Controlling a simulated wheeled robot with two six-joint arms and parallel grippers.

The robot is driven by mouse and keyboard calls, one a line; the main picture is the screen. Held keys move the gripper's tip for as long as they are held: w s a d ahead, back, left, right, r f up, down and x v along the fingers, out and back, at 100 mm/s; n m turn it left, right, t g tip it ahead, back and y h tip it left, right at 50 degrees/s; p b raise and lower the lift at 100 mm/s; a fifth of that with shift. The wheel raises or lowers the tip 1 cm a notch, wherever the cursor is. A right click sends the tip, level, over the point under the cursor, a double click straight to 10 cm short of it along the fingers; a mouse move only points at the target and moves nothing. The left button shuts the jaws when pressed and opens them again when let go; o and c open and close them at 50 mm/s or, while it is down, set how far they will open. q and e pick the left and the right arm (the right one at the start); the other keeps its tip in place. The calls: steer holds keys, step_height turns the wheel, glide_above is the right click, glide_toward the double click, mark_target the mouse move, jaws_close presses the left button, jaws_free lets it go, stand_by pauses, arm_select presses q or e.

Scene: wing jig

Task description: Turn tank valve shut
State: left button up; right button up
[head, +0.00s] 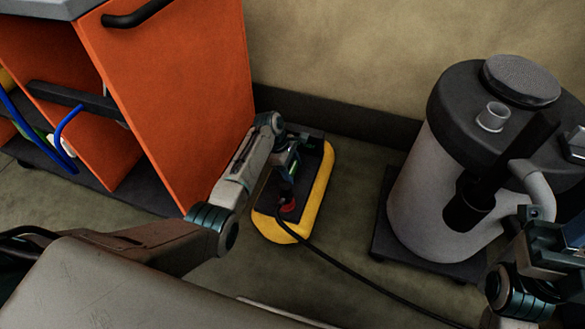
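A yellow, rounded unit (323,183) with a dark top stands on the floor by the wall. A small red part (289,205) sits at its near end, where a black hose or cable leaves it. I cannot tell whether this red part is the tank valve. My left gripper (288,178) reaches over the unit, pointing down just behind the red part. Its fingers are small and dark, so contact and opening cannot be told. My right gripper (556,243) is at the right edge, partly cut off, in front of the grey drum; its fingers are unclear.
A large light-grey drum (420,190) with a dark lid and a pipe stands on a dark base at right. An orange cabinet (185,90) with open shelves and blue hoses stands at left. The black hose (350,268) crosses the floor. Floor shows between unit and drum.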

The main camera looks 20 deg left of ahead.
arm_select(q)
steer(key=shift+c, duration=0.8)
